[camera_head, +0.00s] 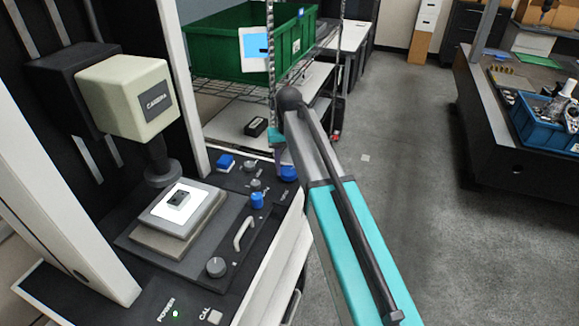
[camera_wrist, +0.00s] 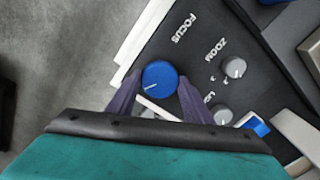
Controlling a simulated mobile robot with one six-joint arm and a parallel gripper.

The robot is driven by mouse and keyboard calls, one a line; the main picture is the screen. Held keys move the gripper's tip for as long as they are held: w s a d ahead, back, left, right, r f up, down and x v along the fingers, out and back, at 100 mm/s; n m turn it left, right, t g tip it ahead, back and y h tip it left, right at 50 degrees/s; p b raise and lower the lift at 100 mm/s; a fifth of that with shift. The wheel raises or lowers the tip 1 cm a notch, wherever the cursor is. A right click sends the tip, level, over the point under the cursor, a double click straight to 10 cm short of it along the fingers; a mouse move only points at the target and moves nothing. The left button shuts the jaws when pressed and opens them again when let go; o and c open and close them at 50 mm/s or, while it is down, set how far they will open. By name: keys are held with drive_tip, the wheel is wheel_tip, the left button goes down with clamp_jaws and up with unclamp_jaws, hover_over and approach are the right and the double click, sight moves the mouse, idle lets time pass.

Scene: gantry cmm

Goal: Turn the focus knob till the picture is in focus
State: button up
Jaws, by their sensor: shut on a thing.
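The focus knob (camera_wrist: 160,75) is a round blue knob with a white pointer line, beside the FOCUS lettering in the wrist view. The line points to the lower left there. My gripper (camera_wrist: 157,88) has its two purple fingers on either side of this knob, shut on it. In the head view the blue focus knob (camera_head: 289,173) sits at the panel's right edge, partly behind my gripper (camera_head: 282,163). The camera unit (camera_head: 130,97) hangs over a small dark part (camera_head: 179,200) on a bright white plate. I see no screen with the picture.
Grey knobs, one the zoom knob (camera_wrist: 234,67), sit close to the focus knob. Another blue knob (camera_head: 257,200) and a curved handle (camera_head: 243,233) stand nearer on the panel. A green bin (camera_head: 235,47) is on the rack behind.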

sight(289, 170)
drive_tip(key=shift+m, duration=0.7)
drive_tip(key=o, duration=1)
drive_tip(key=shift+o, duration=0.2)
drive_tip(key=shift+r, duration=0.1)
wheel_tip(289, 170, up, 14)
drive_tip(key=p, duration=0.8)
drive_tip(key=shift+f, duration=0.2)
